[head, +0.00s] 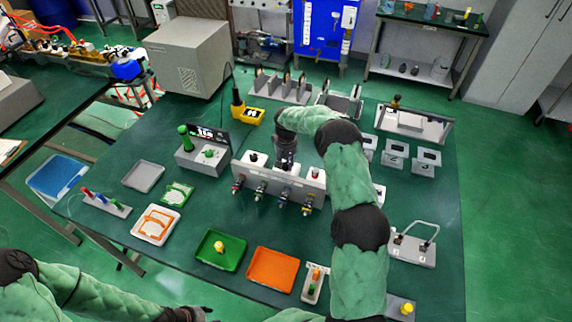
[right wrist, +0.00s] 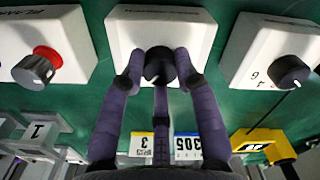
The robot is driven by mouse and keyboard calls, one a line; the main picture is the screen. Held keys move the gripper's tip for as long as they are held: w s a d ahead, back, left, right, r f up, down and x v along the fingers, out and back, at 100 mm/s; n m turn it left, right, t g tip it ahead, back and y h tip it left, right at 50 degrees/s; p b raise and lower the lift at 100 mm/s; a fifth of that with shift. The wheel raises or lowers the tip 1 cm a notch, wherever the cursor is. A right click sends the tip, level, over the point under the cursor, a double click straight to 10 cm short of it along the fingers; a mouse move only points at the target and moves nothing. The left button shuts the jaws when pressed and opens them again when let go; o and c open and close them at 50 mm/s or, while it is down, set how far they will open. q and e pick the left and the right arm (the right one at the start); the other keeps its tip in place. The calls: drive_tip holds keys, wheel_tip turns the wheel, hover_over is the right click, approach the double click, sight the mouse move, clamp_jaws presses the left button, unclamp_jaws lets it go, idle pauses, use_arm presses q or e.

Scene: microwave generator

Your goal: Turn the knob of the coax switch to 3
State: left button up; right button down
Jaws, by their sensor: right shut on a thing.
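In the right wrist view my right gripper (right wrist: 160,72) has its purple fingers closed around a black knob (right wrist: 158,63) on the middle white box (right wrist: 160,28). The lettering on that box is too blurred to read, so I cannot tell the knob's setting. In the head view my right gripper (head: 285,160) points down at the middle of the row of boxes behind a grey panel (head: 280,186), and it hides the held knob. My left gripper (head: 195,313) is at the bottom edge, partly cut off; its fingers are unclear.
Beside the middle box stand one with a red part and a dark knob (right wrist: 35,70) and one with numerals and a dark knob (right wrist: 288,72). Several coax connectors hang on the panel's front. A green tray (head: 220,265) and an orange tray (head: 258,283) lie in front, with bare table between.

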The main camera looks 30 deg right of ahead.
sight(286, 165)
drive_tip(key=shift+s+f+m, duration=0.15)
drive_tip(key=shift+m, duration=0.75)
drive_tip(key=c, duration=0.9)
unclamp_jaws()
drive_tip(key=shift+r, duration=0.3)
wheel_tip(286, 165, up, 12)
drive_tip(key=shift+f, duration=0.25)
